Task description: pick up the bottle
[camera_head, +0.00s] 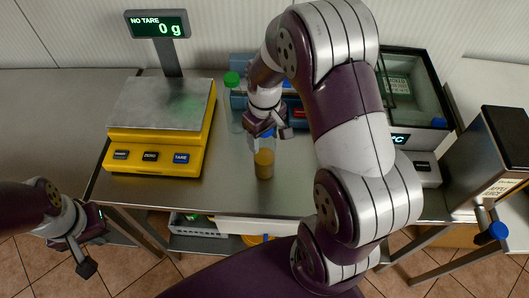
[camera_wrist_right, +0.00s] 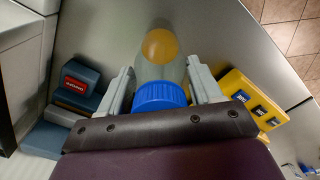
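A clear bottle (camera_head: 264,163) with a blue cap and yellow-orange contents stands upright on the metal counter (camera_head: 225,185). My right gripper (camera_head: 267,130) is above it, around the cap end. In the right wrist view the bottle (camera_wrist_right: 160,72) lies between the two fingers of my right gripper (camera_wrist_right: 160,80), its blue cap nearest the palm. The fingers are apart, with a small gap showing on each side. My left gripper (camera_head: 88,243) is empty at the lower left, off the counter's front edge, its fingers apart.
A yellow scale (camera_head: 160,138) reading 0 g stands left of the bottle. Behind are a green-capped clear bottle (camera_head: 232,82) and blue boxes (camera_wrist_right: 75,88). A glass-topped case (camera_head: 415,90) and a dark box (camera_head: 490,155) stand at the right.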

